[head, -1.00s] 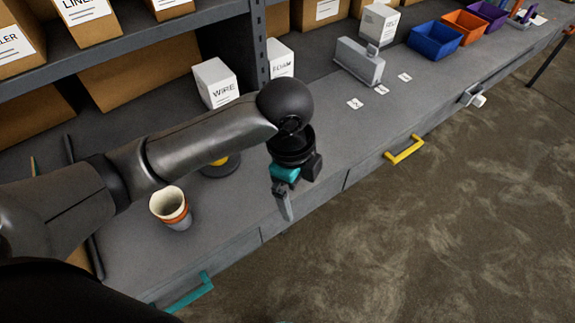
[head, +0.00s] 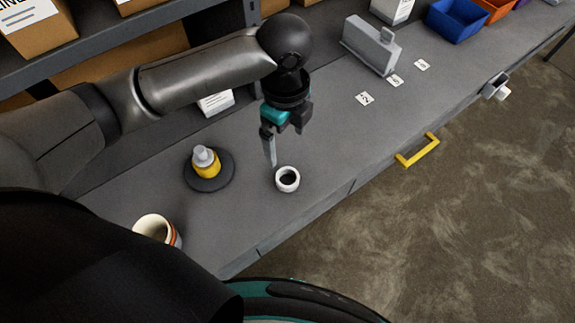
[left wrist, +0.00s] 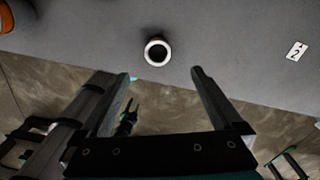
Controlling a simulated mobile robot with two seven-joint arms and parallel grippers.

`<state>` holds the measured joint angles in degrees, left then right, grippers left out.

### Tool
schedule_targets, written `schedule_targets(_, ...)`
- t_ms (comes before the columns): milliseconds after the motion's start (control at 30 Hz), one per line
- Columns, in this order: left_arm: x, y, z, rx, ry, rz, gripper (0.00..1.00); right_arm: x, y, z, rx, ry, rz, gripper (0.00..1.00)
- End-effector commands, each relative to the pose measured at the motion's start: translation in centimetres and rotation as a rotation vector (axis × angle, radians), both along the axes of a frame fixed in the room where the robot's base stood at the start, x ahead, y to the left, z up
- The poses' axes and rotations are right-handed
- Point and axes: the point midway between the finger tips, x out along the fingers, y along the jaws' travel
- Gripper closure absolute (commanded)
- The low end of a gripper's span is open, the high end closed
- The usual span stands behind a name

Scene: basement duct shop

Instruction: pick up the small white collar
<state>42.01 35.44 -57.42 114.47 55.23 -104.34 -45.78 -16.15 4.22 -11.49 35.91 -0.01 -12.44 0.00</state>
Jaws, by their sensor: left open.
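The small white collar (head: 288,179) is a short white ring with a dark hole. It lies flat on the grey bench top, near its front edge. In the left wrist view the collar (left wrist: 157,52) is beyond the fingertips and roughly midway between them. My left gripper (head: 272,160) points down just above and behind the collar in the head view. It is open and empty, and does not touch the collar. In the left wrist view its two fingers (left wrist: 163,72) are spread apart.
A yellow bottle with a grey cap (head: 206,162) stands on a dark round base left of the collar. A striped cup (head: 157,230) is at the lower left. A yellow handle (head: 418,150) sticks out from the bench front.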

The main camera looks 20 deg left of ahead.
Motion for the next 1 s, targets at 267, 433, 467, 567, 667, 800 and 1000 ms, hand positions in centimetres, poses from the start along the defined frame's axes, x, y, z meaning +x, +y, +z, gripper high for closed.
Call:
schedule_targets(267,-0.2,0.0,-6.1,0.002,0.006,0.0,0.0,-3.4,-0.7,-0.8,-0.011,0.056,0.002,0.5)
schedule_targets(433,-0.1,0.0,-8.2,0.001,0.002,0.001,0.0,-2.6,-0.7,-1.0,-0.012,0.043,0.002,0.5)
schedule_targets(467,-0.1,0.0,-8.3,0.001,0.002,0.0,0.0,-2.3,-0.7,-1.0,-0.011,0.038,0.002,0.5)
schedule_targets(567,-0.1,0.0,-8.8,0.001,0.002,-0.001,0.0,-1.5,-0.6,-0.9,-0.01,0.024,0.002,0.5)
schedule_targets(667,-0.2,-0.2,-9.9,0.001,0.005,-0.001,0.0,-1.3,-0.6,-0.9,-0.008,0.019,0.002,0.5)
schedule_targets(800,-0.3,-0.3,-12.2,0.001,0.004,0.001,0.0,-1.3,-0.6,-1.0,-0.009,0.02,0.002,0.5)
schedule_targets(1000,-0.3,-0.3,-13.8,0.001,0.001,-0.001,0.0,-1.3,-0.6,-1.2,-0.009,0.021,0.001,0.5)
